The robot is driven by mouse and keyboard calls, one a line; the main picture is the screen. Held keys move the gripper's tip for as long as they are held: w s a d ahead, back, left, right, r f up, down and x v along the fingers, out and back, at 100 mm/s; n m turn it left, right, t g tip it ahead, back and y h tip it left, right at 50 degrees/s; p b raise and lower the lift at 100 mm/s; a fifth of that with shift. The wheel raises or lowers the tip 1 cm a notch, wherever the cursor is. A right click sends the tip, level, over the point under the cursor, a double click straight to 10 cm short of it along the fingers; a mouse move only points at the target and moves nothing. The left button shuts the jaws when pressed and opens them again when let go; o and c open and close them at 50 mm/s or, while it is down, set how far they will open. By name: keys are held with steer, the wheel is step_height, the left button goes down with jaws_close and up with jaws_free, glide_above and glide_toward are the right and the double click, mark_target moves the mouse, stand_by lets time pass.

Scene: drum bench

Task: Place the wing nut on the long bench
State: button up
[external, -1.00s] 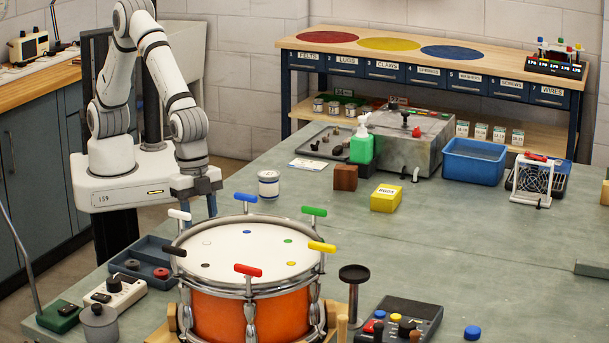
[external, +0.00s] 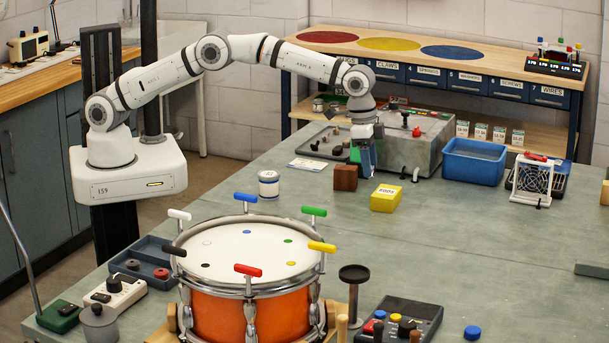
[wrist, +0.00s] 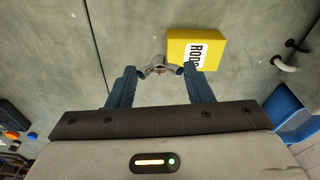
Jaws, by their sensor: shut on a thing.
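A small metal wing nut (wrist: 157,71) with two spread wings is held between the blue fingertips of my gripper (wrist: 156,73) in the wrist view. In the external view my gripper (external: 367,172) points down over the large grey-green bench (external: 470,245), between a brown block and a yellow box. The wing nut is too small to make out there. The bench top shows below the wing nut in the wrist view; the gap's height is hard to judge. A wood-topped bench (external: 480,62) with labelled drawers stands against the back wall.
A yellow box (external: 386,198) lies close to my gripper; it also shows in the wrist view (wrist: 190,48). A brown block (external: 345,178), a metal case (external: 415,145) and a blue bin (external: 474,162) stand nearby. The orange drum (external: 250,315) is in front. The bench's right middle is clear.

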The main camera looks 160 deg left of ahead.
steer(key=s+a+n, duration=0.3)
steer(key=s+a, duration=0.9)
steer(key=s, duration=0.4)
step_height(320, 180, down, 10)
steer(key=shift+w+a+r+p, duration=0.15)
steer(key=shift+r+p, duration=0.1)
steer(key=shift+p, duration=0.85)
steer(key=shift+f, duration=0.15)
steer(key=o, duration=0.9)
steer(key=shift+o, duration=0.2)
